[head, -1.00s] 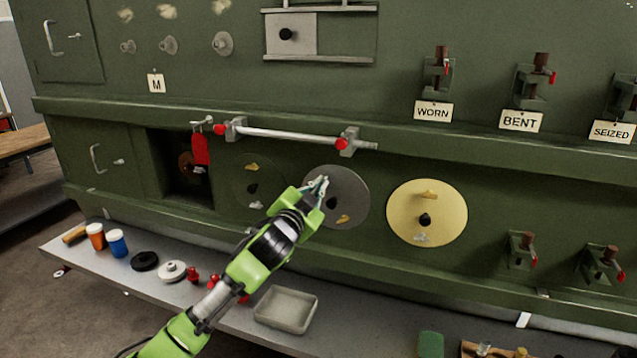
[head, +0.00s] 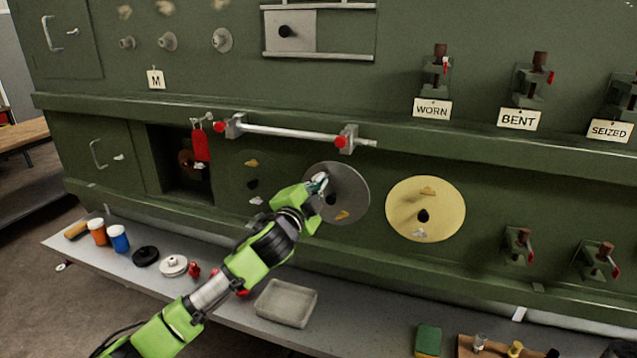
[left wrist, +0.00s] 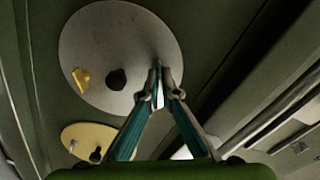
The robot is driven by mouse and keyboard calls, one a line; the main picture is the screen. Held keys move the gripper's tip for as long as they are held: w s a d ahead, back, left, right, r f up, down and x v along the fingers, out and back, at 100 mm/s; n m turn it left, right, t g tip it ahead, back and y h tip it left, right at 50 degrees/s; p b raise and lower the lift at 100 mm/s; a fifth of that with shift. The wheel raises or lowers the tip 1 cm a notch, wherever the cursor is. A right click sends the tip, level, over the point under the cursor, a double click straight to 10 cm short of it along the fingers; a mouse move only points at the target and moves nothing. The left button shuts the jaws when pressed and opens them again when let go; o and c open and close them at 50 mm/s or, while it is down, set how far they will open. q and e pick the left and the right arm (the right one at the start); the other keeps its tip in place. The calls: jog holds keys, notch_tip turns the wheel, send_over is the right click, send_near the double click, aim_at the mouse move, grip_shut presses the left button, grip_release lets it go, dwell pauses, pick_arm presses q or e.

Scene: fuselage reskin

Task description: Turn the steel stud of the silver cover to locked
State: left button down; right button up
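The silver cover (head: 350,188) is a round grey disc on the green wall. It has a black knob (head: 331,198) in the middle and a brass stud (head: 342,215) low on it. My left gripper (head: 319,182) is at its upper left edge and hides the steel stud in the head view. In the left wrist view the silver cover (left wrist: 105,40) shows its brass stud (left wrist: 82,79) and black knob (left wrist: 116,79). The left fingertips (left wrist: 163,88) are close together around a thin, light piece, apparently the steel stud. My right gripper is not in view.
A yellow cover (head: 448,205) is to the right, and a green one (head: 268,182) to the left. A silver rail (head: 290,133) with red clamps runs above. Below is a shelf with a grey tray (head: 286,303). An open recess (head: 180,180) is at left.

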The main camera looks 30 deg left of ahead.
pick_arm(q)
jog(key=c, duration=2.3)
grip_release()
jog(key=shift+s, duration=0.1)
jog(key=v, duration=1.1)
jog(key=shift+s, duration=0.4)
jog(key=shift+f, duration=0.1)
